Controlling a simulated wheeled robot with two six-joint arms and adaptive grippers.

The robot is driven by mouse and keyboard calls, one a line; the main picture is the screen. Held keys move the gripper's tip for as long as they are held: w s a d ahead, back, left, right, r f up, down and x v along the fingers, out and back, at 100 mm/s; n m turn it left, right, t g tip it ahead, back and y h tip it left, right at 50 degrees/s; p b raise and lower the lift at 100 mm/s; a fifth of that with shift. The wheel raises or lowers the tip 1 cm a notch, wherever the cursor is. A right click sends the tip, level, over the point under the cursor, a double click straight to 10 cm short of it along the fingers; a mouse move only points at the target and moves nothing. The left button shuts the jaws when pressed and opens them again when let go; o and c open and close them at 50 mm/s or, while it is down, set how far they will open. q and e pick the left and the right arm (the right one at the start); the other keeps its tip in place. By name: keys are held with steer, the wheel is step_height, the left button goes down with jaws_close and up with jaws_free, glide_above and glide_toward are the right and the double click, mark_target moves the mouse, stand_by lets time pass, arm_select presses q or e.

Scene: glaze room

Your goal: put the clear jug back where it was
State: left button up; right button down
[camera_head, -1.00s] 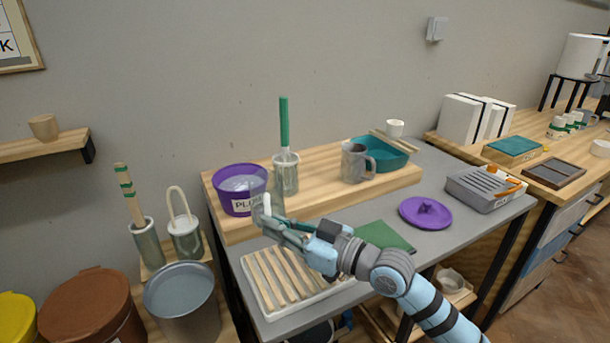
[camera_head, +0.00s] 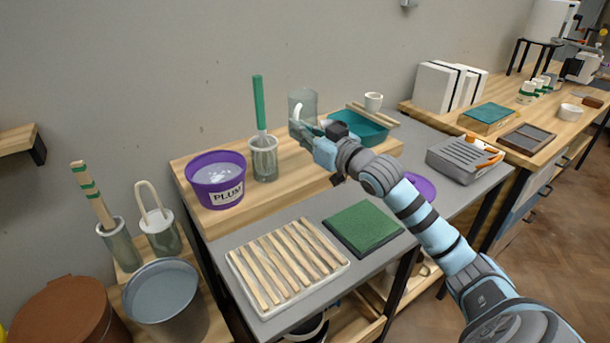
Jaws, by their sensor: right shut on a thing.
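The clear jug (camera_head: 304,102) is a see-through grey-green vessel with a pale handle. It is upright, held in the air over the back of the wooden board (camera_head: 222,220), to the right of the green-handled brush. My right gripper (camera_head: 299,128) is shut on it at the handle side; its fingertips are partly hard to make out. The board area just behind my right gripper is hidden by it. My left gripper is not in view.
A slatted rack (camera_head: 283,262) and green mat (camera_head: 362,228) lie in front.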

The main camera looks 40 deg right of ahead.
step_height(320, 180, down, 11)
steer(key=b, duration=0.3)
steer(key=shift+f, duration=0.2)
steer(key=c, duration=1.8)
jaws_free()
steer(key=shift+w+a, duration=0.1)
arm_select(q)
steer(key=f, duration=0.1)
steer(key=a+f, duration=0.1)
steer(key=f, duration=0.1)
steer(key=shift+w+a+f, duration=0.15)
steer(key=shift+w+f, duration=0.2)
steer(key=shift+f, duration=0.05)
arm_select(e)
steer(key=shift+o, duration=0.6)
steer(key=shift+r, duration=0.1)
